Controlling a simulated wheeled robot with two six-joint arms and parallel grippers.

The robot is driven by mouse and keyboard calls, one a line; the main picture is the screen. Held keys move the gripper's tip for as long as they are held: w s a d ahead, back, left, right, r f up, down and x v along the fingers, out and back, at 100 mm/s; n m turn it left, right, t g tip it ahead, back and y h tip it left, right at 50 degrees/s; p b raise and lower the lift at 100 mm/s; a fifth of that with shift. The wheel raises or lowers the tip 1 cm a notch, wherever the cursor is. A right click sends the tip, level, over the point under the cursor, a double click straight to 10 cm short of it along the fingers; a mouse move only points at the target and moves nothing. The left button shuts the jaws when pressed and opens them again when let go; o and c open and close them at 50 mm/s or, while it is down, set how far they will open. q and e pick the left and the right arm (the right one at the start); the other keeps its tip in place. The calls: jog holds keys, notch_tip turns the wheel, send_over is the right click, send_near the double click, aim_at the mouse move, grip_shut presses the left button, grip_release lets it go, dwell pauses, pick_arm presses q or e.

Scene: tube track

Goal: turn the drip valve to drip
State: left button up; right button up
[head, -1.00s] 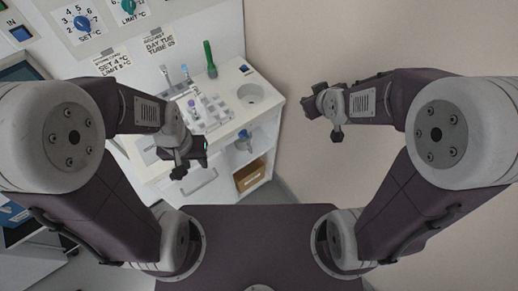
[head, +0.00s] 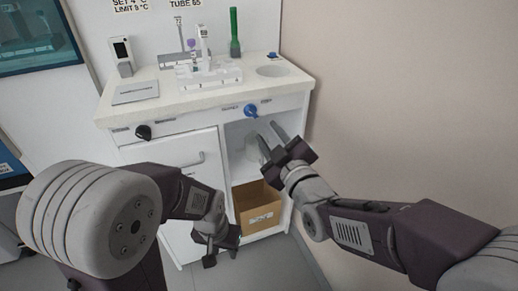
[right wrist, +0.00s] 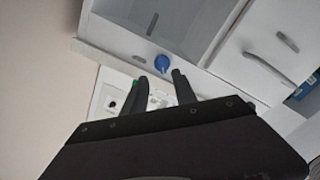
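The blue valve knob (head: 250,111) sits on the front edge panel of the white bench, with small labels either side that I cannot read. It also shows in the right wrist view (right wrist: 163,63), just beyond the fingertips. My right gripper (head: 267,141) is below and slightly right of the knob in the head view. In the right wrist view its two fingers (right wrist: 158,80) are apart with nothing between them, and I see no contact with the knob. My left gripper (head: 220,250) hangs low in front of the cabinet door; its finger opening is unclear.
A black knob (head: 143,131) is on the same panel further left. The bench top (head: 180,101) holds a tube rack (head: 205,77), a green tube (head: 235,35) and a round recess (head: 272,71). A cardboard box (head: 258,207) sits in the open shelf below. The wall is at right.

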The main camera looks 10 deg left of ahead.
aim_at(254, 115)
jog(key=b+x, duration=0.1)
jog(key=x, duration=0.8)
jog(key=shift+s+a+f+b, duration=0.1)
jog(key=shift+b, duration=0.25)
grip_shut()
